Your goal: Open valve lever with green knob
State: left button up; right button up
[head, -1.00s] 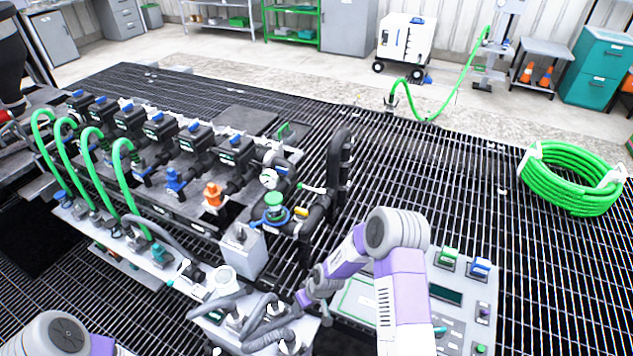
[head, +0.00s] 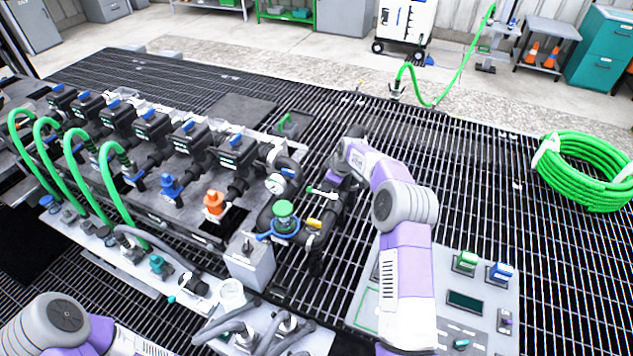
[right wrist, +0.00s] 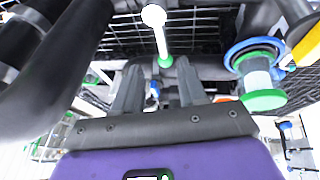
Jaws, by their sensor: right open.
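The valve lever (head: 323,193) is a short white bar with a green knob (head: 310,189) at its left end, by the black pipework. In the right wrist view the lever (right wrist: 160,42) has a white ball at its far end and the green knob (right wrist: 165,62) at its near end. My right gripper (right wrist: 157,75) is open, with the green knob showing in the space between its two fingertips. I cannot tell whether they touch it. In the head view my right gripper (head: 337,182) is beside the lever, its fingers partly hidden. My left gripper is out of view.
A green-capped valve with a blue ring (head: 284,217), a yellow handle (head: 314,223) and a round gauge (head: 276,184) crowd the lever. A grey box (head: 250,262) stands in front. A control panel (head: 485,315) lies right of my arm. Open grating lies behind.

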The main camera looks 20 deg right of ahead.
aim_at(320, 193)
jog(key=b+x, duration=0.1)
jog(key=x, duration=0.6)
jog(key=shift+s+a+f, duration=0.1)
jog(key=shift+s+f, duration=0.05)
jog(key=shift+f, duration=0.05)
grip_shut()
